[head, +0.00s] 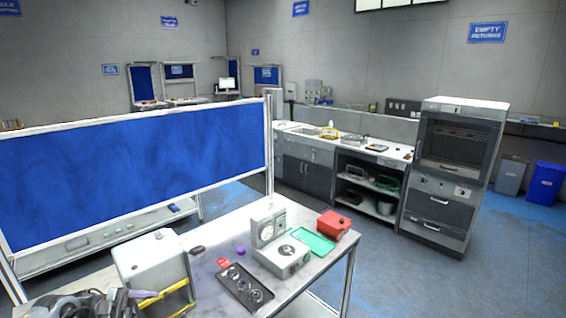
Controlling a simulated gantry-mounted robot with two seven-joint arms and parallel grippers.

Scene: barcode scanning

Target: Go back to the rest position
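The workbench (208,232) fills the lower middle. On it stand a white box-shaped unit (150,257) with yellow bars (160,294) at its front, and a grey device with a round dial (267,231).
The bench also holds a black tray (232,282) with round parts, a green tray (312,241), a red box (333,224) and a small purple item (240,251). A blue partition (130,165) stands behind at left. A grey cabinet (455,170) stands at right; the floor before it is clear.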

